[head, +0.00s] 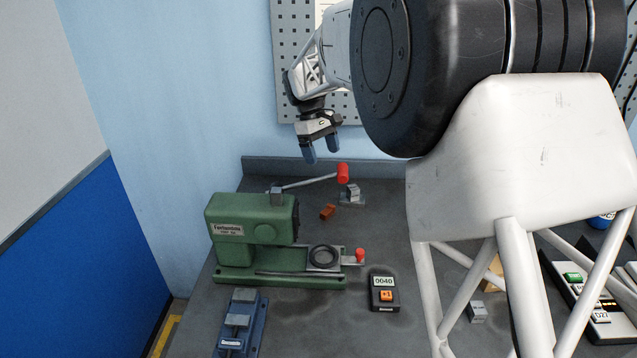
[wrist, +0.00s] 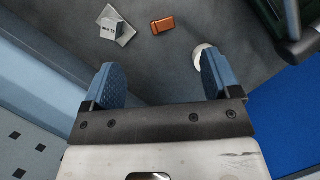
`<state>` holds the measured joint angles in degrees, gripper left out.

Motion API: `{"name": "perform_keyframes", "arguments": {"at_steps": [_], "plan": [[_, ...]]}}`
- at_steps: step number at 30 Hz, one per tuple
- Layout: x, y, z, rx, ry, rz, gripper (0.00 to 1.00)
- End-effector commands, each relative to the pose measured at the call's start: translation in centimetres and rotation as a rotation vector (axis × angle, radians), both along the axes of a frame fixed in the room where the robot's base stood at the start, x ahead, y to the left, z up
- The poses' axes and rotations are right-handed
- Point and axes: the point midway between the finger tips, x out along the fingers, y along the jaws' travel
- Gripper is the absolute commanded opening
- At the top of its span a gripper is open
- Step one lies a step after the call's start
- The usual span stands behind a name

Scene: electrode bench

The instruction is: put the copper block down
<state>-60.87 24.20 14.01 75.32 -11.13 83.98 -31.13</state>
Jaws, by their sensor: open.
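The copper block (head: 328,212) lies flat on the dark bench top, near the back, to the right of the green machine. It also shows in the wrist view (wrist: 163,25), ahead of the fingertips and apart from them. My gripper (head: 322,155) is raised above the back of the bench, near the wall. Its two blue fingers stand wide apart in the wrist view (wrist: 160,82), with nothing between them.
A green press-like machine (head: 232,254) with a red-knobbed lever (head: 343,173) stands left of the block. A grey metal piece (head: 352,194) sits beside the block. A counter box (head: 384,293) and blue vise (head: 240,320) are nearer. My arm hides much of the right side.

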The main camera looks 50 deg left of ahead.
Motion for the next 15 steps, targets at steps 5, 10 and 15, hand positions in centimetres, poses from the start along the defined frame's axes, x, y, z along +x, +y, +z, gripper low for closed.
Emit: {"name": "perform_keyframes", "arguments": {"at_steps": [5,10,15], "plan": [[-0.4,1.0,0.3,-0.033,-0.011,0.116,0.83],[-0.4,0.9,-3.0,-0.037,-0.009,0.12,0.83],[-0.4,0.9,-6.3,-0.036,-0.009,0.119,0.83]]}}
